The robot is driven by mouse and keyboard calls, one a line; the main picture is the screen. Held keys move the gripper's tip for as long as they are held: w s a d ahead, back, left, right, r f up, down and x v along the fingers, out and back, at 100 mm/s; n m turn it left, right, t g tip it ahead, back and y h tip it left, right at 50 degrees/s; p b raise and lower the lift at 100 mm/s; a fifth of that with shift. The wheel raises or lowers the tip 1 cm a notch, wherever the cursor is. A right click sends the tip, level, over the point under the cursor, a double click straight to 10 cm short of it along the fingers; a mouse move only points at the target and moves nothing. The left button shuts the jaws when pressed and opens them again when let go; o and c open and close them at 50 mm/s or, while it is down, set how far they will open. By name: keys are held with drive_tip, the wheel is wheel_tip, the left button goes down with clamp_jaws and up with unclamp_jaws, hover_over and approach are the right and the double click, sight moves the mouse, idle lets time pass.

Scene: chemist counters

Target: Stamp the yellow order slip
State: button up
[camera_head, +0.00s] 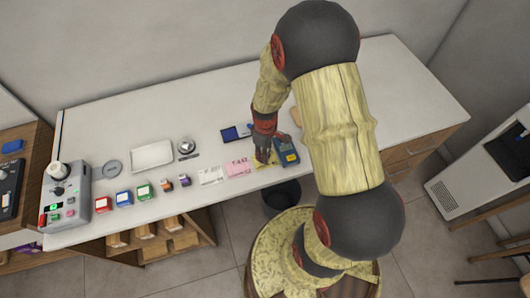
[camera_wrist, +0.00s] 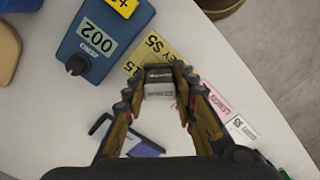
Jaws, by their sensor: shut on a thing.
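The yellow order slip (camera_head: 260,163) lies near the front edge of the counter. In the wrist view the yellow slip (camera_wrist: 146,56) shows printed text and is partly covered. My gripper (camera_wrist: 160,92) is shut on a small dark stamp with a pale label (camera_wrist: 160,80), held between its fingertips over the slip's edge. I cannot tell whether the stamp touches the paper. In the head view my gripper (camera_head: 264,152) is above the slip, and the stamp is mostly hidden. A blue ink pad (camera_head: 229,134) lies open behind the slips; it also shows in the wrist view (camera_wrist: 146,149).
A blue device marked 002 (camera_head: 286,154) stands close right of the yellow slip. A pink slip (camera_head: 239,169) and a white slip (camera_head: 210,176) lie left of it. Several coloured boxes, a white tray (camera_head: 152,156) and a grey machine (camera_head: 66,197) are further left.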

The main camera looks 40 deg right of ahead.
drive_tip(key=shift+r+p, duration=2.15)
drive_tip(key=shift+r, duration=1.15)
drive_tip(key=shift+w, duration=0.1)
